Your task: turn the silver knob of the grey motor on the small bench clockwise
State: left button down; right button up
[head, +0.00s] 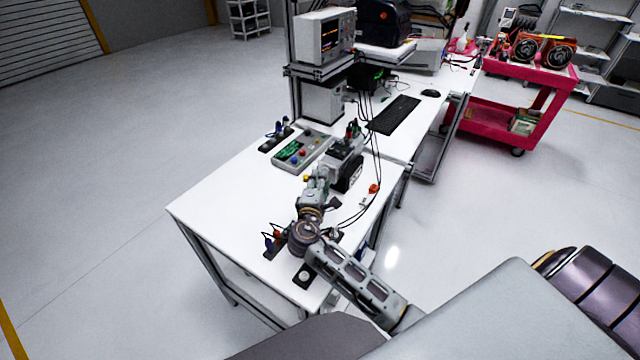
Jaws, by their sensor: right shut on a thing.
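The grey motor (346,150) stands on the small white bench (225,195), with dark parts low on its front side. My right arm reaches over the bench from the lower right. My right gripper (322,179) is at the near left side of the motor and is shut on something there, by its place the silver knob. The knob itself is hidden behind the gripper, so its angle cannot be seen. My left gripper is not in view.
A panel with coloured buttons (301,151) lies left of the motor. Small connector blocks (275,240) sit near the front edge. Black cables (376,150) hang right of the motor, by a red-orange part (374,188). The bench's left part is clear. A longer table with a keyboard (394,115) stands behind.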

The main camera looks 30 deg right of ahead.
jog(key=o, duration=1)
jog(key=shift+s, duration=0.15)
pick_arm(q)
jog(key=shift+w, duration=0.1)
pick_arm(e)
jog(key=v, duration=1.1)
jog(key=shift+s+a, duration=0.25)
jog(key=shift+a, duration=0.05)
